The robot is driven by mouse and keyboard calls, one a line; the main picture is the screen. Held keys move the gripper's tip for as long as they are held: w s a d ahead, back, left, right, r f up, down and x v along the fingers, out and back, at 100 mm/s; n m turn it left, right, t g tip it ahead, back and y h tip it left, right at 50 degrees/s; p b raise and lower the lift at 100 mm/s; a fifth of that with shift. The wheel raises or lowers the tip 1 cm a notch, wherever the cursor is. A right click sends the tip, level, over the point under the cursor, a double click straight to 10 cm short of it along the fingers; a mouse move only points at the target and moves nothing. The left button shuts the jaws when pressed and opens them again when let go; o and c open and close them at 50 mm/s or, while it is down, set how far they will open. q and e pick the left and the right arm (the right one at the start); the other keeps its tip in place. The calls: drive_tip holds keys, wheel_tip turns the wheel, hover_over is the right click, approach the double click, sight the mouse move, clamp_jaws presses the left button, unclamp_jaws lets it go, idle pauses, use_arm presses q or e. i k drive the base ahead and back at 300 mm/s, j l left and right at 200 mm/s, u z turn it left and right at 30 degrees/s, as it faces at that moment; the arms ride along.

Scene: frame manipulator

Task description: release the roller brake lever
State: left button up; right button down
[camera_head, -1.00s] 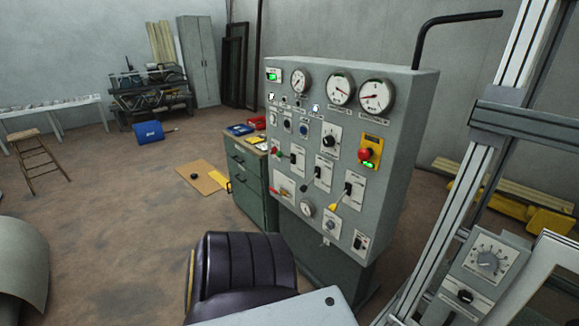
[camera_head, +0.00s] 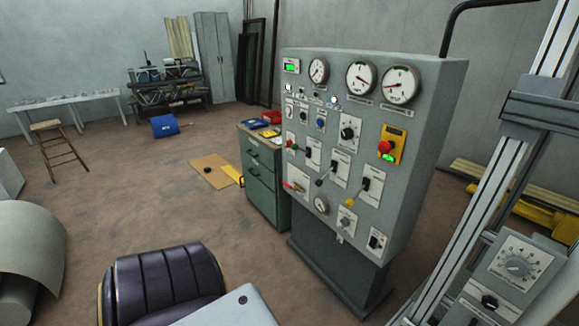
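A grey control console (camera_head: 408,130) stands right of centre. Several levers are on its front face. One has a yellow handle (camera_head: 350,203) and angles down to the left from a white plate. Another, grey-handled lever (camera_head: 320,182) is to its left and also angles down. A small red-handled lever (camera_head: 294,186) is at the lower left of the panel. The labels are too small to read, so I cannot tell which is the roller brake lever. Neither of my grippers is in view, and nothing touches the levers.
A dark padded seat (camera_head: 165,285) is in front of the console at lower left. A green drawer cabinet (camera_head: 262,175) stands behind it. A metal frame with a dial box (camera_head: 515,268) stands close on the right.

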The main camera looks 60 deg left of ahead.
sight(318, 182)
drive_tip(key=j+u, duration=0.1)
drive_tip(key=u, duration=1.45)
